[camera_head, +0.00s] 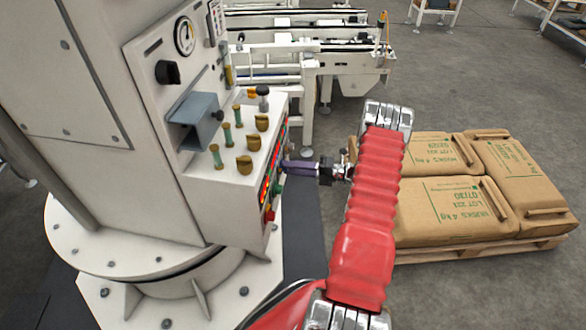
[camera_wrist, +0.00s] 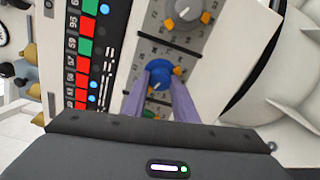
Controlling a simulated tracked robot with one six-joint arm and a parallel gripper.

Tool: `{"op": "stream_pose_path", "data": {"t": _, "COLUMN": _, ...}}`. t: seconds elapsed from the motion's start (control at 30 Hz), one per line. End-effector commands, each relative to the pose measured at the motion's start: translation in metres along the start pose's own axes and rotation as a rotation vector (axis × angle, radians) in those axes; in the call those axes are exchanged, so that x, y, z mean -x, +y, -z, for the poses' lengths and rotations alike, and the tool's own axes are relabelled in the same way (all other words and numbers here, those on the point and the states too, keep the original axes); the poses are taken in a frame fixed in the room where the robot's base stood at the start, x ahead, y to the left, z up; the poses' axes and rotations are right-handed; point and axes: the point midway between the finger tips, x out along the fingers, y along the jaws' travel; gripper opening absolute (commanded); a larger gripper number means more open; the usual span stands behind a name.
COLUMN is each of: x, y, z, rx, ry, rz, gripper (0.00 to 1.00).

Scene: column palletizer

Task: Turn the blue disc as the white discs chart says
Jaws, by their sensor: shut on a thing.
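The blue disc (camera_wrist: 162,71) is a round knob with a white pointer line and an orange tab, on a grey dial plate with tick marks in the wrist view. My gripper (camera_wrist: 160,88) has its two purple fingers on either side of the knob, shut on it. In the head view my gripper (camera_head: 287,166) reaches the panel's right side face, and the knob cannot be made out there. A chart strip (camera_wrist: 76,72) left of the dial has red and green numbered squares with blue and white discs beside them; its print is too small to read surely.
A grey knob (camera_wrist: 187,11) with orange tabs sits above the blue one, and a green part (camera_wrist: 149,113) shows below, partly hidden by my fingers. Brass knobs (camera_head: 244,165) stand on the console top. Sacks (camera_head: 452,210) on a pallet lie to the right.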

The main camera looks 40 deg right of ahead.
Motion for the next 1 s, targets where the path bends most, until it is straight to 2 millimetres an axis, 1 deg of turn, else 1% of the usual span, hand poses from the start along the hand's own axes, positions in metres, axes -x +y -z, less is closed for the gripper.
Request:
{"op": "stream_pose_path", "data": {"t": 0.03, "x": -0.0007, "y": 0.006, "z": -0.0021, "rx": 0.003, "ry": 0.002, "rz": -0.012, "gripper": 0.03}}
{"op": "stream_pose_path", "data": {"t": 0.37, "x": -0.0007, "y": 0.0066, "z": -0.0034, "rx": 0.005, "ry": 0.0, "rz": -0.013, "gripper": 0.03}}
{"op": "stream_pose_path", "data": {"t": 0.4, "x": -0.0007, "y": 0.0067, "z": -0.0035, "rx": 0.005, "ry": 0.0, "rz": -0.013, "gripper": 0.28}}
{"op": "stream_pose_path", "data": {"t": 0.63, "x": -0.0006, "y": 0.0048, "z": -0.0025, "rx": 0.002, "ry": 0.0, "rz": -0.011, "gripper": 0.44}}
{"op": "stream_pose_path", "data": {"t": 0.87, "x": -0.0001, "y": 0.0033, "z": -0.0017, "rx": 0.0, "ry": 0.0, "rz": -0.008, "gripper": 0.44}}
{"op": "stream_pose_path", "data": {"t": 1.0, "x": 0.0049, "y": 0.003, "z": -0.0018, "rx": 0.0, "ry": -0.002, "rz": -0.008, "gripper": 0.44}}
